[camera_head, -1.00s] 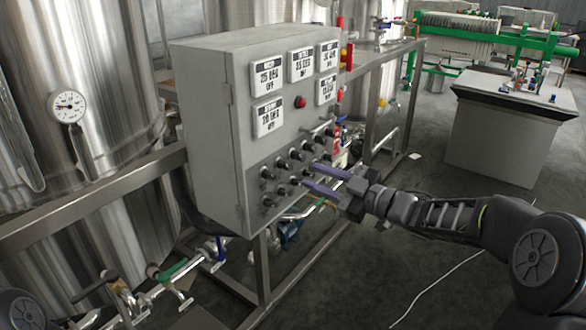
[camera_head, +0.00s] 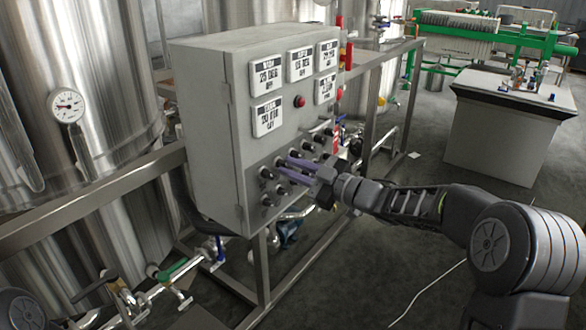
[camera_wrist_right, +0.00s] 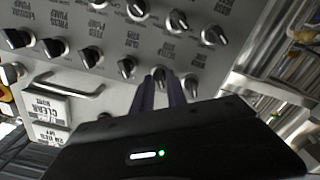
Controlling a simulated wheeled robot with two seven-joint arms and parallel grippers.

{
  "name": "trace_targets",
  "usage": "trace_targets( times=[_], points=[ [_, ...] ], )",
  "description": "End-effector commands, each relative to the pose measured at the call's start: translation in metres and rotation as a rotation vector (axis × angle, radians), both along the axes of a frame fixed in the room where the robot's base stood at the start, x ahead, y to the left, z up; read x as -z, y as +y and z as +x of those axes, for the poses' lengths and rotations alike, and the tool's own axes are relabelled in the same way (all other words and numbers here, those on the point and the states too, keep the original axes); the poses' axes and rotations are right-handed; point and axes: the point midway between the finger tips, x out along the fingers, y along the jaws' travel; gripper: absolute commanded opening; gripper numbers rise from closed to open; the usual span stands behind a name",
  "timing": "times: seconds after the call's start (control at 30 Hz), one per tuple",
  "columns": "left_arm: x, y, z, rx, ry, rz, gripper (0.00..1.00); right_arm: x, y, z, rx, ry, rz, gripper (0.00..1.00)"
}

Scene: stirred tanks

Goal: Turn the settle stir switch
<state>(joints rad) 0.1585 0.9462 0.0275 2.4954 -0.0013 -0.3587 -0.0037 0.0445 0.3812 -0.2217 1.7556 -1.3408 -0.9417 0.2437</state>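The grey control panel (camera_head: 210,120) carries rows of black rotary switches on its lower front. My right gripper (camera_head: 283,167) is at these switches, its two purple fingers parted and pointing at the panel. In the right wrist view the panel appears inverted. There the fingertips (camera_wrist_right: 160,84) lie either side of a black switch (camera_wrist_right: 160,73), with a visible gap between them; I cannot tell whether they touch it. Another switch (camera_wrist_right: 191,85) sits just right of the fingers. My left gripper is out of view.
White displays (camera_head: 268,75) and a red button (camera_head: 300,101) are above the switches. A panel handle (camera_wrist_right: 68,85) shows in the wrist view. Steel tanks (camera_head: 75,60) stand left, and a metal frame (camera_head: 375,110) runs right. Open floor (camera_head: 420,270) lies at the lower right.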

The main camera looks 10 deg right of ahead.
Motion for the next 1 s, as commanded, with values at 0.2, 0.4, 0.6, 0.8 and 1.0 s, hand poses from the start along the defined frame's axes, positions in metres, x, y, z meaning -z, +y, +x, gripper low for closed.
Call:
trace_targets(
  times=[0.2, 0.4, 0.6, 0.8, 1.0],
  points=[
    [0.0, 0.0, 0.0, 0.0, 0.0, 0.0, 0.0, 0.0, 0.0, 0.0, 0.0, 0.0, 0.0, 0.0],
    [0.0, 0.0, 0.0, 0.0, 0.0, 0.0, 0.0, 0.0, 0.0, 0.0, 0.0, 0.0, 0.0, 0.0],
    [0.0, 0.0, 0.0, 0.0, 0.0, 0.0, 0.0, 0.0, 0.0, 0.0, 0.0, 0.0, 0.0, 0.0],
    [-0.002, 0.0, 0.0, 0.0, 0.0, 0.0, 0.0, -0.001, 0.0, 0.0, 0.0, 0.007, 0.008, 0.0],
    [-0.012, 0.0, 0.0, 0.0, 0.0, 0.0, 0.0, -0.002, -0.001, 0.0, 0.001, 0.04, 0.047, 0.0]
  ],
)
